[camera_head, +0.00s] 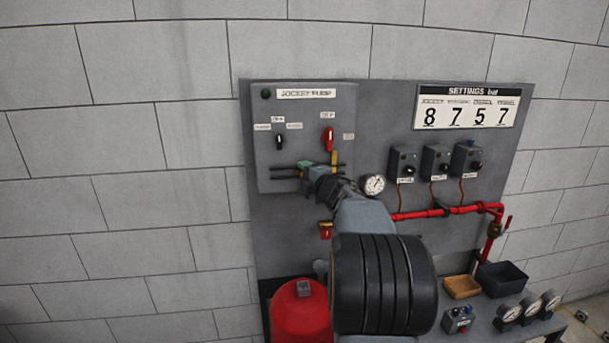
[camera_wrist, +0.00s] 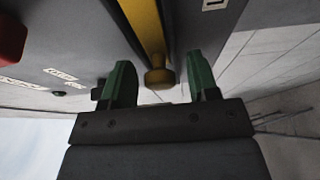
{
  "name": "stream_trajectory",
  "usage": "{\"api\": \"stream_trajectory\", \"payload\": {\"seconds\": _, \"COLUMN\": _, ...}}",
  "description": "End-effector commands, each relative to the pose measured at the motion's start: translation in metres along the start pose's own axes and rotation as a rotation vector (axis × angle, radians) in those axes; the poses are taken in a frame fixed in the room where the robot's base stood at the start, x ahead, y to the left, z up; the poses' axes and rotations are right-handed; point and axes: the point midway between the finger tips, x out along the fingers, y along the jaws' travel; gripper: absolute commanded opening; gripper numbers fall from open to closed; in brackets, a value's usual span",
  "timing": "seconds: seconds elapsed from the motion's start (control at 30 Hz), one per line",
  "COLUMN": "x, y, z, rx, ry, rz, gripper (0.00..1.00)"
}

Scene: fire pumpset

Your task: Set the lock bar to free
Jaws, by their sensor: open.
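The lock bar appears as a yellow bar (camera_wrist: 143,28) with a round knob (camera_wrist: 159,78) at its end in the wrist view. My gripper (camera_wrist: 162,82) is open, with one green fingertip on each side of the knob. I cannot tell whether the fingers touch it. In the head view my gripper (camera_head: 319,168) is at the lower edge of the grey jockey pump box (camera_head: 265,158). A small yellow piece of the bar (camera_head: 334,157) shows just above it, below a red handle (camera_head: 328,138). My wrist and arm hide the area below.
A black selector knob (camera_head: 280,142) is on the box's left. A gauge (camera_head: 374,185) is close to my wrist's right. Several switch boxes (camera_head: 403,163) and a red pipe (camera_head: 460,210) lie further right. A red rounded object (camera_head: 300,318) stands below. The wall at left is bare.

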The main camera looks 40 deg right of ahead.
Motion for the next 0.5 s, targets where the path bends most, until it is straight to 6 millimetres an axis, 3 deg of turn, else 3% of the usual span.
{"api": "stream_trajectory", "payload": {"seconds": 0.23, "x": 0.0005, "y": -0.0003, "z": 0.0, "rx": 0.0, "ry": 0.0, "rz": 0.0, "gripper": 0.55}}
{"api": "stream_trajectory", "payload": {"seconds": 0.5, "x": 0.0003, "y": -0.0003, "z": 0.0001, "rx": 0.001, "ry": 0.0, "rz": 0.0, "gripper": 0.3}}
